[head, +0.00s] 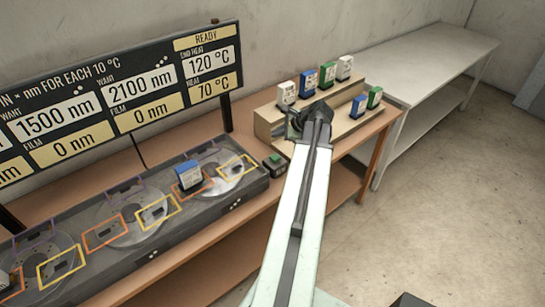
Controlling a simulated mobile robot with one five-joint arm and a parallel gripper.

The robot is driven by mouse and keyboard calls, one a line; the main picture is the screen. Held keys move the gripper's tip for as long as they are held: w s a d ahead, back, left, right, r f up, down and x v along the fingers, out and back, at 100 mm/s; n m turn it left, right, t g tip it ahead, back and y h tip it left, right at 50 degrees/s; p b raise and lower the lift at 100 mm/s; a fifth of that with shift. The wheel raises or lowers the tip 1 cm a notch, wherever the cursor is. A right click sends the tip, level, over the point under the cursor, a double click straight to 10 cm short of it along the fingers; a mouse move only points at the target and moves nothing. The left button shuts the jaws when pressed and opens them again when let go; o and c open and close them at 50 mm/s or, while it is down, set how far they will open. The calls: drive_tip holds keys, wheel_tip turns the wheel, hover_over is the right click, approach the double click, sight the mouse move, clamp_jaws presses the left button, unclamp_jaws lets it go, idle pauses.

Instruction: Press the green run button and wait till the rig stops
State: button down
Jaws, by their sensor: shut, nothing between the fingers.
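A small dark box with a green top, which looks like the run button (275,161), sits on the brown bench at the right end of the grey rig (150,231). My gripper (293,124) is shut and empty. In the picture it is above and slightly right of the button, in front of the stepped block stand; its exact height is unclear. The sign board (103,95) reads READY, end heat 120 °C, heat 70 °C, and film 0 nm under the wants of 1500 nm and 2100 nm.
A blue-and-white block (189,176) stands on the rig among round discs with orange and yellow frames. The tan stepped stand (270,121) holds several blue, green and white blocks. A bare pale table (420,72) stands behind right. The floor at right is mostly clear.

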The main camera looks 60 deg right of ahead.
sight(277, 158)
wheel_tip(277, 158, down, 9)
drive_tip(key=b, duration=0.8)
drive_tip(key=shift+b, duration=0.4)
drive_tip(key=shift+r, duration=0.1)
idle(0.9)
drive_tip(key=shift+f+b, duration=0.35)
drive_tip(key=shift+f, duration=0.05)
drive_tip(key=shift+f+b, duration=0.6)
idle(0.7)
drive_tip(key=shift+r, duration=0.1)
drive_tip(key=shift+r+p, duration=0.9)
drive_tip(key=shift+p, duration=0.1)
wheel_tip(277, 158, up, 5)
drive_tip(key=p, duration=0.5)
